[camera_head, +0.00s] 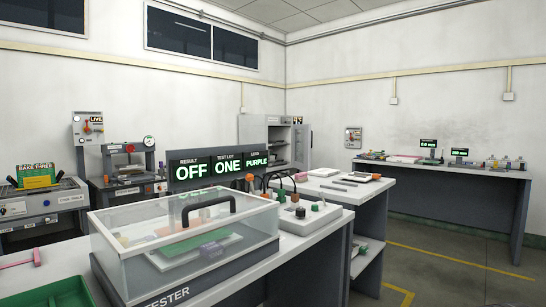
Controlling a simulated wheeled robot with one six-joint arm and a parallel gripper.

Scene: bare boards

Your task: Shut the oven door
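A grey cabinet that looks like the oven (252,130) stands at the back, near the room's far corner. Its front on the right side is open, and shelves show inside. The oven door (302,147) appears swung out to the right of the opening. The lower part of the oven is hidden behind the display screens and the benches. My gripper is not in view.
A tester with a clear lid and black handle (209,207) fills the near bench. Screens (217,167) read OFF, ONE and PURPLE. A white-topped bench (345,188) stands beyond it. Open floor (440,250) lies right, before a long table (460,171).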

